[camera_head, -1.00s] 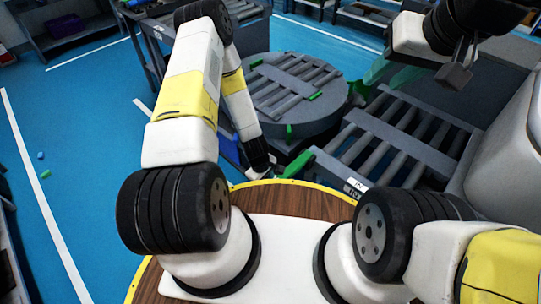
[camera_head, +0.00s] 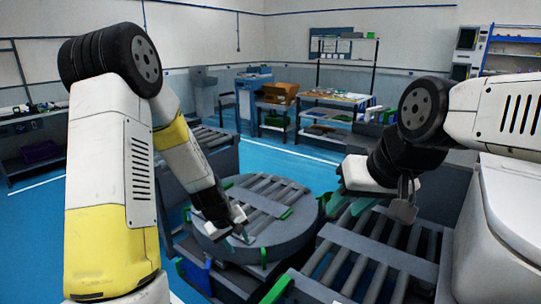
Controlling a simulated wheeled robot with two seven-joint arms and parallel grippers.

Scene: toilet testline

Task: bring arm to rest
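My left arm comes in from the left and bends down. Its gripper (camera_head: 241,226) is over the near edge of the round roller table (camera_head: 290,245). The gripper is small and dark here, and I cannot tell whether it is open or shut. My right arm comes in from the right, with its gripper (camera_head: 404,203) pointing down above the straight roller conveyor (camera_head: 350,258). Its fingers are seen edge-on, so their opening cannot be told. I see no object clearly held in either gripper.
A large white and grey machine body (camera_head: 500,230) stands close at the right. A workbench (camera_head: 335,98) and a shelf with brown boxes (camera_head: 278,93) stand at the back. Blue floor (camera_head: 300,165) is open between them and the conveyors.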

